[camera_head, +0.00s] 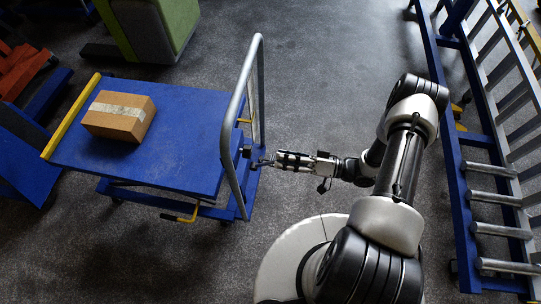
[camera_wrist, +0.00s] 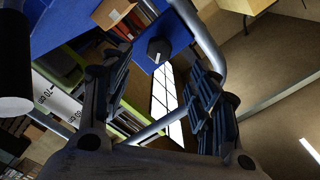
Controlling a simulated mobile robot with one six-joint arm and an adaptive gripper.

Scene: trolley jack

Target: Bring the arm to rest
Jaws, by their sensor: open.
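My gripper (camera_head: 268,161) reaches left toward the handle end of a blue trolley (camera_head: 185,130). Its fingertips are close to the grey tubular push handle (camera_head: 233,108); the head view does not show whether they touch it. In the wrist view my gripper (camera_wrist: 158,88) has its two dark fingers spread with nothing held between them. Beyond the fingers, a black knob-like part (camera_wrist: 158,49) shows against the blue trolley, beside the bent grey handle tube (camera_wrist: 203,40). My arm is stretched out and bent at the elbow.
A cardboard box (camera_head: 120,116) sits on the trolley platform near its yellow end bar (camera_head: 71,117). Yellow levers stick out low on the trolley. A blue rack with metal rollers (camera_head: 495,198) stands right of my arm. Grey floor (camera_head: 330,50) is open behind the arm.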

